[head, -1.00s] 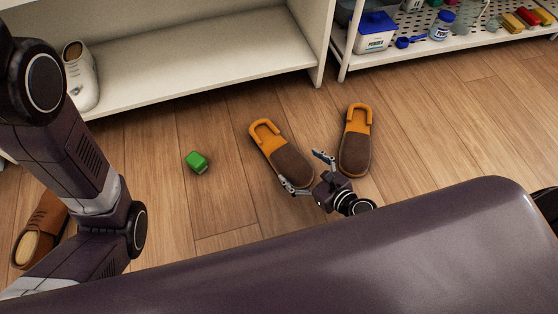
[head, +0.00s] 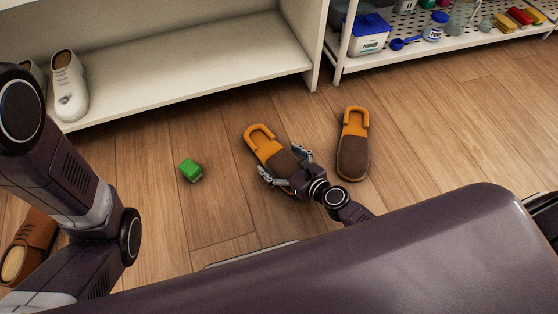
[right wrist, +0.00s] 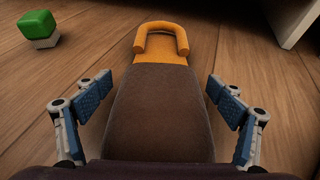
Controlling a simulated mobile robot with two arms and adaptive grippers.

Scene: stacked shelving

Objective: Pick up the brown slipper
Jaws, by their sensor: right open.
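Two brown slippers with orange insoles lie on the wooden floor. The left slipper (head: 268,148) has its toe end between the fingers of my right gripper (head: 284,168). In the right wrist view this slipper (right wrist: 160,100) runs up the middle, its orange heel end far. The blue-padded fingers of my right gripper (right wrist: 158,102) stand open on both sides of it, with a visible gap on the right. The other slipper (head: 353,150) lies to the right, clear of the gripper. My left arm comes in at the left, but its gripper is out of view.
A green block (head: 190,170) lies on the floor to the left. A white shelf (head: 190,75) holds pale shoes (head: 70,85); a perforated rack (head: 440,45) with containers stands at the upper right. A brown shoe (head: 28,245) lies at lower left.

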